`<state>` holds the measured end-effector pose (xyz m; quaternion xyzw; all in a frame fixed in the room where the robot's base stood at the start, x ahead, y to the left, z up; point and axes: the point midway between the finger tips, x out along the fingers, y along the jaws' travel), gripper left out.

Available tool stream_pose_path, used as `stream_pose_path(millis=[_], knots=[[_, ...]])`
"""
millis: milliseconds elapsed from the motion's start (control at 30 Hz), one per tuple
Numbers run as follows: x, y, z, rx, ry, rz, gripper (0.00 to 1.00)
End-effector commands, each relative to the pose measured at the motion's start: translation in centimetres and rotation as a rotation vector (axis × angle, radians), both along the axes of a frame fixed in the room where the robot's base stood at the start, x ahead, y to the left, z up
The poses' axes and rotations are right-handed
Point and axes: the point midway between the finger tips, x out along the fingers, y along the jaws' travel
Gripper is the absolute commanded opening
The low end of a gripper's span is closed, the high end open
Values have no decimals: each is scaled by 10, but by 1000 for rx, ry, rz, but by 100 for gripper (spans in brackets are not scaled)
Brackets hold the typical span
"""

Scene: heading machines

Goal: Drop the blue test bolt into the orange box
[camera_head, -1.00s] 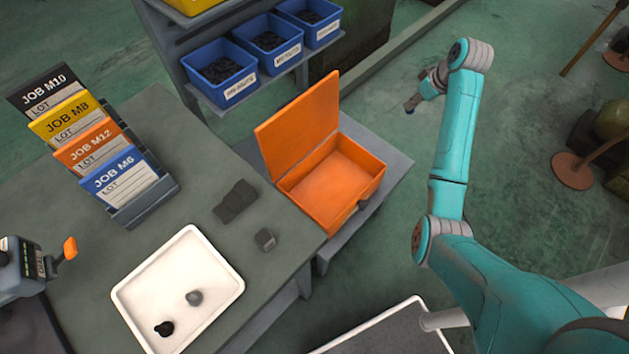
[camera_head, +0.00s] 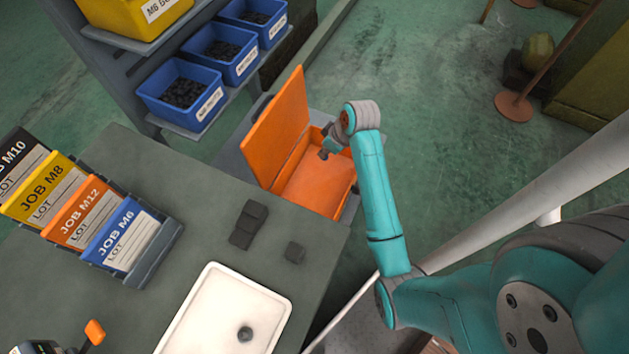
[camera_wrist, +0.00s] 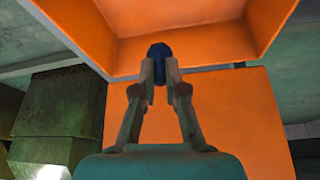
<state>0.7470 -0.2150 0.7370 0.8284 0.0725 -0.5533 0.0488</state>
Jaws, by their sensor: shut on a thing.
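The orange box (camera_head: 312,188) stands open on a low grey shelf beyond the workbench, its lid (camera_head: 279,127) raised on the left. My gripper (camera_head: 325,153) is over the box opening in the head view. In the wrist view my gripper (camera_wrist: 160,72) is shut on the blue test bolt (camera_wrist: 159,51), whose dark blue head sticks out past the fingertips. The orange box (camera_wrist: 180,30) fills the space behind the bolt there. The bolt's height above the box floor is hard to tell. In the head view the bolt cannot be made out clearly.
The grey workbench (camera_head: 190,205) holds a white tray (camera_head: 205,318) with a round grey piece, dark blocks (camera_head: 249,222) and a rack of job cards (camera_head: 120,238). Blue bins (camera_head: 182,93) stand on a shelf behind, left of the raised lid.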

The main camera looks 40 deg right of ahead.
Motion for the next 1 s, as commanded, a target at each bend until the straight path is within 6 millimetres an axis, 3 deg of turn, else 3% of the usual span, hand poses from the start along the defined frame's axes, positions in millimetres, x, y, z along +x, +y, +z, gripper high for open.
stream_pose_path(millis=[400, 833, 900, 967, 1000], knots=[[0, 0, -42, 1, 1, -1, 0], [0, 0, -50, 0, 0, 0, 0], [0, 0, -50, 0, 0, 0, 24], [0, 0, -50, 0, 0, 0, 38], [0, 0, -50, 0, 0, 0, 40]])
